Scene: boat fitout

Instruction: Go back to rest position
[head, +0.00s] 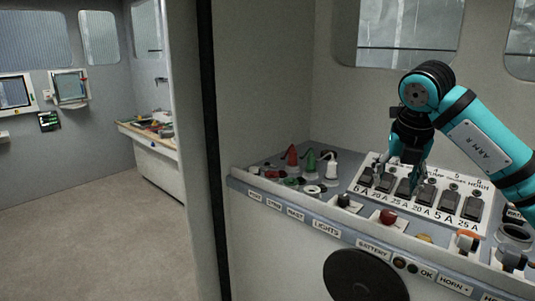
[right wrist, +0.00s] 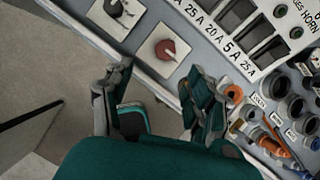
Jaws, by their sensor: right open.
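My right gripper (head: 408,160) hangs from the teal right arm over the row of black breaker switches on the white panel (head: 482,222). In the right wrist view my right gripper (right wrist: 160,100) shows its two dark fingers spread apart with nothing between them. Past the fingers lie a red knob (right wrist: 166,49) on a square plate and a black knob (right wrist: 116,8). I cannot tell whether the fingers touch the panel. My left gripper is not in either view.
The console's labelled front edge (head: 327,230) runs below the arm, with a black round disc (head: 365,277) on its face. Red, green and white capped items (head: 311,160) stand on its left part. A dark post (head: 208,150) and open floor (head: 95,235) lie to the left.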

